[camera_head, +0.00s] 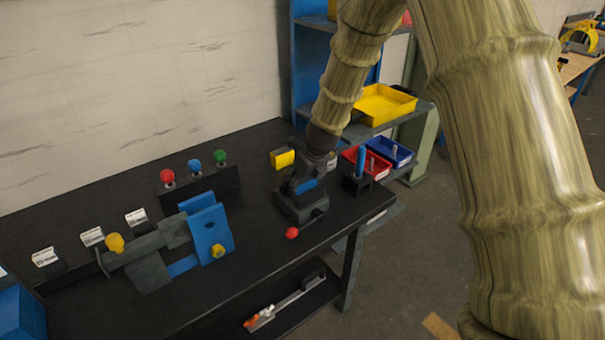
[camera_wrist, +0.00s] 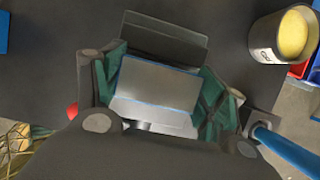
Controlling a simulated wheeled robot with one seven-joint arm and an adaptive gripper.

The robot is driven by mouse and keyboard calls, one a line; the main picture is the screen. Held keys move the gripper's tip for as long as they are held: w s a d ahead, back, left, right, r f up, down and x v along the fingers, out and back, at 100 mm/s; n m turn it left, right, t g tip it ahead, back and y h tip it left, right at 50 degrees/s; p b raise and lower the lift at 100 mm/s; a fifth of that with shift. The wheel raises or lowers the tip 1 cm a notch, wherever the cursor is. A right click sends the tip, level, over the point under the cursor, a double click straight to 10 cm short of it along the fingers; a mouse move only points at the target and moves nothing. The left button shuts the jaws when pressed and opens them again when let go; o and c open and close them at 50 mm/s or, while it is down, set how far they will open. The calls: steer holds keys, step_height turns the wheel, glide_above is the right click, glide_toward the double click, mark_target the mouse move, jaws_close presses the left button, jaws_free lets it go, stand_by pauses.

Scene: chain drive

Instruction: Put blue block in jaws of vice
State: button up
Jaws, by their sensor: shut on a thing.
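A dark vice (camera_head: 300,205) with a red-knobbed handle (camera_head: 292,232) stands on the bench. My gripper (camera_head: 308,178) points down over it, its fingers low at the jaws. A small blue block (camera_head: 306,187) shows under the fingers at the vice. In the wrist view, my gripper (camera_wrist: 165,95) is shut, with a greyish, blue-edged block (camera_wrist: 157,82) between its greenish pads. A dark jaw (camera_wrist: 165,38) lies just beyond the block. The fingers and wrist hide much of the block, so I cannot tell whether it is seated between the jaws.
A yellow-topped can (camera_wrist: 292,35) stands close by. A blue-handled tool (camera_head: 361,162) is upright at right. A blue and grey fixture (camera_head: 207,228) and a rack of coloured knobs (camera_head: 200,190) are left. The bench front is clear.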

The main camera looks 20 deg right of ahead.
stand_by(0.4)
steer(key=o, duration=2)
steer(key=shift+o, duration=0.2)
steer(key=shift+f, duration=0.1)
steer(key=b+v, duration=0.1)
steer(key=v, duration=1.1)
